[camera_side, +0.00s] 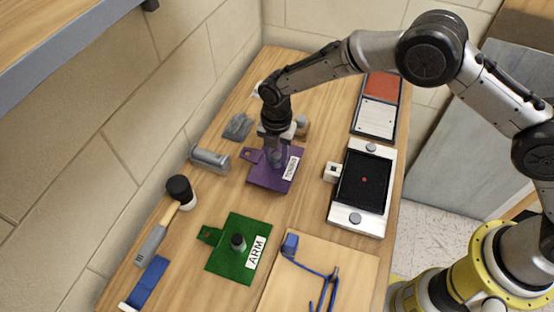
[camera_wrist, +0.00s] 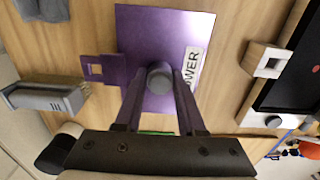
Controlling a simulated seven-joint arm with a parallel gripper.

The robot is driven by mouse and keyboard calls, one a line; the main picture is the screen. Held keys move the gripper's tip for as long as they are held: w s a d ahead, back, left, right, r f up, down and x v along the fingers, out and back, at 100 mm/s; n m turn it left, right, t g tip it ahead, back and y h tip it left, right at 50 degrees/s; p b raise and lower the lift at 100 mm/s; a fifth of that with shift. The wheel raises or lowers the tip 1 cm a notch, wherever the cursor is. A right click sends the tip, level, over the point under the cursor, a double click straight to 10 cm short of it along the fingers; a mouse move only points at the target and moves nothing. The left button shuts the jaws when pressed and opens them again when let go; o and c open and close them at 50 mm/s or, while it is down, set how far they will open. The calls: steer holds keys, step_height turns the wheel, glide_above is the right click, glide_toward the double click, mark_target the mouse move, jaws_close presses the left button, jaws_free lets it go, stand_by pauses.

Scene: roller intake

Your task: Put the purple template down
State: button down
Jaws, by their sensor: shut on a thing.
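The purple template (camera_side: 267,178) is a flat plate with a notched tab on its left and a white label. It lies at or just above the wooden table; I cannot tell if it touches. My gripper (camera_side: 275,162) is over its middle, shut on its grey round knob. In the wrist view the template (camera_wrist: 150,32) spreads out below my gripper (camera_wrist: 160,85), whose fingers stand on both sides of the knob (camera_wrist: 160,76). The label there reads "OWER", its start hidden by a finger.
A green template (camera_side: 228,262) labelled "ARM" lies nearer the front. A grey metal block (camera_side: 211,160) and a mallet (camera_side: 180,192) are on the left. A white-framed black panel (camera_side: 363,182) is on the right. A board with blue bent rods (camera_side: 285,290) is in front.

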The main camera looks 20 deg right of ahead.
mark_target(277, 155)
steer(key=shift+f, duration=1.05)
steer(key=shift+f, duration=0.15)
steer(key=c, duration=0.5)
jaws_free()
step_height(277, 155, up, 11)
steer(key=shift+f, duration=0.1)
steer(key=shift+r, duration=0.75)
